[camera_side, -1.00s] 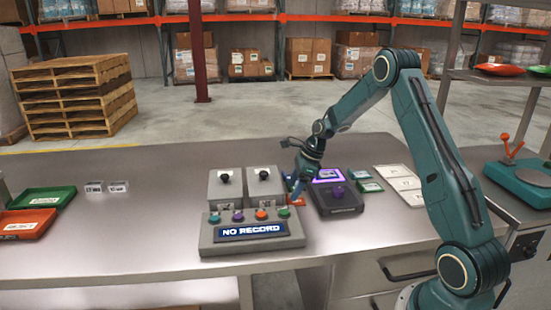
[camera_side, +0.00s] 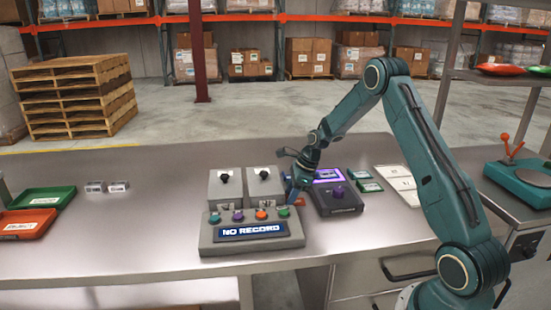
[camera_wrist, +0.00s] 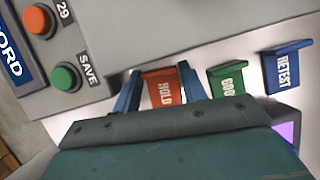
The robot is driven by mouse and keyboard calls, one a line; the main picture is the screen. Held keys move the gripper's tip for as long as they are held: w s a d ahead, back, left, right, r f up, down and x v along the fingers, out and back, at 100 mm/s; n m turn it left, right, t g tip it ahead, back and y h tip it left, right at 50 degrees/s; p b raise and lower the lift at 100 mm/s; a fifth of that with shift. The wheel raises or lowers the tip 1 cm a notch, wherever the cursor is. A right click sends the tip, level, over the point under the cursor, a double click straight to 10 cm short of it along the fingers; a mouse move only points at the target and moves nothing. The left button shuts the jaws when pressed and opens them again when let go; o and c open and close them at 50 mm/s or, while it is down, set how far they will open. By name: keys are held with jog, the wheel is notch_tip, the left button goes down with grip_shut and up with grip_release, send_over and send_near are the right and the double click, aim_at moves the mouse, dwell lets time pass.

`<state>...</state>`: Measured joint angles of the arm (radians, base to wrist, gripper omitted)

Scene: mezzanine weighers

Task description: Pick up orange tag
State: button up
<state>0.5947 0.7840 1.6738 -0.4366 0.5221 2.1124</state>
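The orange tag (camera_wrist: 163,88), marked HOLD, stands between the two blue fingers of my gripper (camera_wrist: 158,88) in the wrist view. The fingers are apart, one on each side of the tag. Whether either touches it I cannot tell. The lower part of the tag is hidden behind my gripper body. In the side view my gripper (camera_side: 293,192) is low, just behind the right end of the grey console, and a bit of orange (camera_side: 299,202) shows beside the fingers.
A green GOOD tag (camera_wrist: 227,82) and a blue RETEST tag (camera_wrist: 286,68) stand close to the right in the wrist view. The grey console (camera_side: 212,240) with buttons is close in front. Two grey knob boxes (camera_side: 226,192) and a dark purple-lit device (camera_side: 340,208) flank my gripper.

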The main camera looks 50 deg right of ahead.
jog(key=c, duration=0.4)
jog(key=shift+c, duration=0.2)
jog(key=shift+r, duration=0.15)
notch_tip(320, 180, up, 20)
dwell(0.4)
dwell(0.4)
